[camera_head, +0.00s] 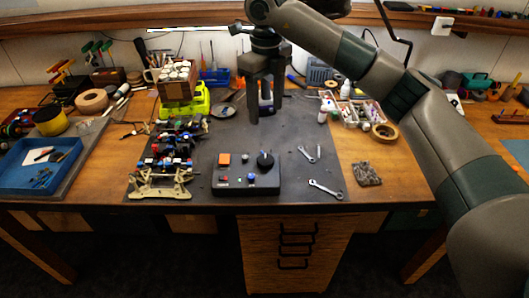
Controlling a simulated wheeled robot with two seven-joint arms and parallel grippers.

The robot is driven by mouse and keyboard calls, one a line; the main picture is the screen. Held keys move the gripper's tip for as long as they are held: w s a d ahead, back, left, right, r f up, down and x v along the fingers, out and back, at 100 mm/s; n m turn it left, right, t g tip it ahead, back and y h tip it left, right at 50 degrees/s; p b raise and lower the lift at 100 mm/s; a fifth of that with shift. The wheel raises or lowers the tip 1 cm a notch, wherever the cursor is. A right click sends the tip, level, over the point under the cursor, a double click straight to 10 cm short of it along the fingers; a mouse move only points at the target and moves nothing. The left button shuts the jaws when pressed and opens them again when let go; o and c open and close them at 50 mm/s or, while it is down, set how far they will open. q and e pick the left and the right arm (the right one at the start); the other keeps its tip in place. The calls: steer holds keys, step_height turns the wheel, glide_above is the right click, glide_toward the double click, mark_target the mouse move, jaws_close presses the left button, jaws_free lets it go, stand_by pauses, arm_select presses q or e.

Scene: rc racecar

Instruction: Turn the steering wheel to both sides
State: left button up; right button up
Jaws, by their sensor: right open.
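A black control box (232,186) lies on the dark mat near the table's front edge. On its top right is a black round knob (265,159), which looks like the steering wheel. My left gripper is not in view.
Two wrenches (325,188) lie right of the box, with a small dark patterned piece (367,174) farther right. A tape roll (384,132) and parts tray (352,112) stand behind them. A blue tray (40,165) is at the left. The mat around the box's right side is fairly clear.

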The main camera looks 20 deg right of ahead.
mark_target(265, 159)
steer(key=shift+f, duration=0.15)
step_height(265, 159, down, 15)
steer(key=p, duration=0.6)
steer(key=shift+f, duration=0.2)
steer(key=shift+f+p, duration=0.35)
steer(key=shift+f, duration=0.55)
steer(key=c, duration=1)
